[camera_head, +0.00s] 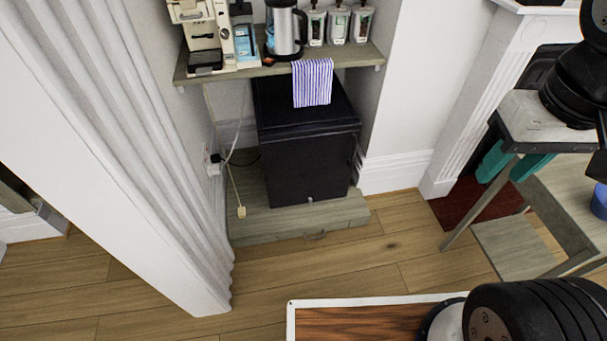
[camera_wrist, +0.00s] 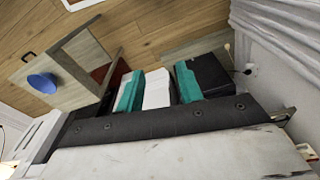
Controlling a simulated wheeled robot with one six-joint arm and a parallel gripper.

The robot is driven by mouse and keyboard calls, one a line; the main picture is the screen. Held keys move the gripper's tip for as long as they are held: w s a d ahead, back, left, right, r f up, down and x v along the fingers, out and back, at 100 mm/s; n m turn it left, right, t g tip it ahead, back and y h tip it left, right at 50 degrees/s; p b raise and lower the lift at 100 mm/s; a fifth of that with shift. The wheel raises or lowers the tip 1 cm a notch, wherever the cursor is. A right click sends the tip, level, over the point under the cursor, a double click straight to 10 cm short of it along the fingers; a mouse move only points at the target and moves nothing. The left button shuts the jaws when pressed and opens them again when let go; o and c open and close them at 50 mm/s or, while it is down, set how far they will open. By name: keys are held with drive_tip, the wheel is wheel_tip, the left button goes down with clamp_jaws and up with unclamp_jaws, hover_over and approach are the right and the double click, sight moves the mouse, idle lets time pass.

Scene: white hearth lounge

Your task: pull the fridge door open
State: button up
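The fridge (camera_head: 306,167) is a small black box in an alcove under a shelf, and its front door looks closed. A small pale spot sits low on its front. In the wrist view, part of the dark fridge (camera_wrist: 213,72) shows just right of my right-hand finger. My gripper (camera_head: 508,163) has two teal fingers and is at the right of the head view, well apart from the fridge. The wrist view shows the gripper's fingers (camera_wrist: 158,90) spread, with a white surface visible between them. Nothing is held.
The fridge stands on a low wooden platform (camera_head: 290,220). A striped cloth (camera_head: 312,82) hangs from the shelf (camera_head: 345,55) over its top. A power cord lies at left. A wooden table with a blue bowl (camera_wrist: 43,83) is at right. The floor before the fridge is clear.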

drive_tip(key=shift+c, duration=0.7)
